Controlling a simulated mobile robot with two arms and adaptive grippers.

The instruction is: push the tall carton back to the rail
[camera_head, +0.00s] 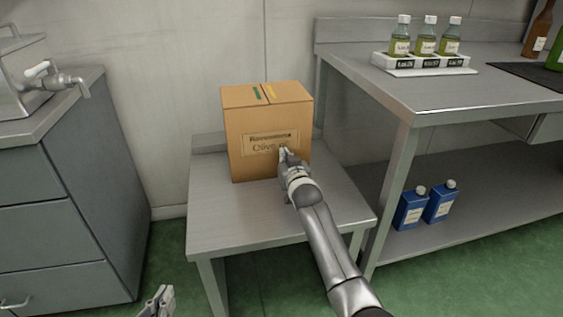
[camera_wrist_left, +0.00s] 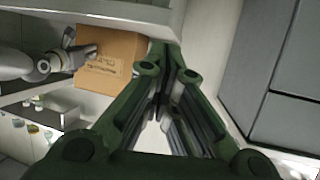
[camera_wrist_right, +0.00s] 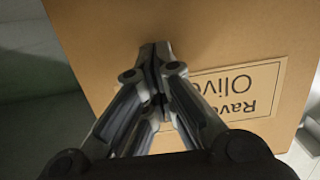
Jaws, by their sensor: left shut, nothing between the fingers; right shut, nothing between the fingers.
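The tall carton (camera_head: 268,125) is a brown cardboard box with a printed label, standing upright on a low grey metal table (camera_head: 240,222). The rail (camera_head: 207,141) is the raised edge at the table's back; the carton hides part of it. My right gripper (camera_head: 284,152) is shut and empty, its fingertips at the carton's front face over the label's right part. In the right wrist view the carton (camera_wrist_right: 215,40) fills most of the picture behind the shut fingers; I cannot tell whether they touch it. My left gripper (camera_head: 160,296) is shut and empty, low in front of the table, away from the carton.
A higher metal bench (camera_head: 440,95) stands at the right with a tray of small bottles (camera_head: 426,62). Two blue bottles (camera_head: 425,204) stand on its lower shelf. A grey drawer cabinet (camera_head: 60,190) with a tap (camera_head: 58,80) is at the left. The low table's front left is bare.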

